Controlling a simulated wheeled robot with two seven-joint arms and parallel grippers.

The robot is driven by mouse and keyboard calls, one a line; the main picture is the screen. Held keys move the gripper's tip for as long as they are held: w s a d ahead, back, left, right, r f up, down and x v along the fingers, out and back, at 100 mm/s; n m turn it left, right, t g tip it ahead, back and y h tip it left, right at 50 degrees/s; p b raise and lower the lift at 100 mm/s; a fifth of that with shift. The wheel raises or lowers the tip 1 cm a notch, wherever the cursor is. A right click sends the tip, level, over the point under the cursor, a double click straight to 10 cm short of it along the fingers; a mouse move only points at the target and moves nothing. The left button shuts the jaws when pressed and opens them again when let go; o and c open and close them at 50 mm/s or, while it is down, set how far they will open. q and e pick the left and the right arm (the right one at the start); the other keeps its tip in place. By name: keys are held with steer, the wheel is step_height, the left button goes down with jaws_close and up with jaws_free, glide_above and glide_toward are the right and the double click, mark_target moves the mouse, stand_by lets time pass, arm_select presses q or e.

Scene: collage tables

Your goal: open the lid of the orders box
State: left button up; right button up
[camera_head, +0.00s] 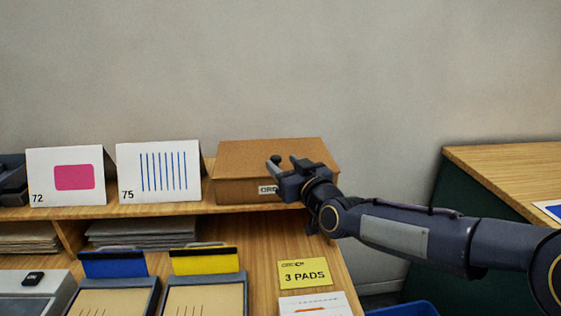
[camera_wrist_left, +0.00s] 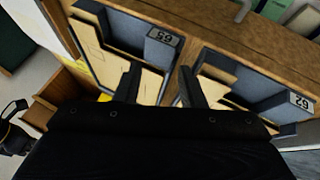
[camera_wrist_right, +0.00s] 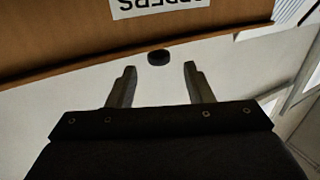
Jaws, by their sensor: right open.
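The brown orders box (camera_head: 245,160) stands closed at the right end of the raised shelf, its lid lying flat on top. Its white label is partly hidden by my right gripper (camera_head: 284,168). In the right wrist view the label shows upside down on the brown front of the box (camera_wrist_right: 60,35). A small dark round knob (camera_wrist_right: 158,58) sits by the lid edge, just ahead of the fingertips of my right gripper (camera_wrist_right: 158,75). The fingers are apart, with nothing between them. My left gripper (camera_wrist_left: 158,82) is open and empty above the dark trays, outside the head view.
Cards 72 (camera_head: 75,178) and 75 (camera_head: 160,170) stand left of the box. Below are trays with blue (camera_head: 112,264) and yellow (camera_head: 205,261) flaps and a yellow "3 PADS" card (camera_head: 304,273). Another table (camera_head: 510,165) stands at the right, beyond a gap.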

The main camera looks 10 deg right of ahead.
steer(key=shift+x, duration=1.25)
jaws_close()
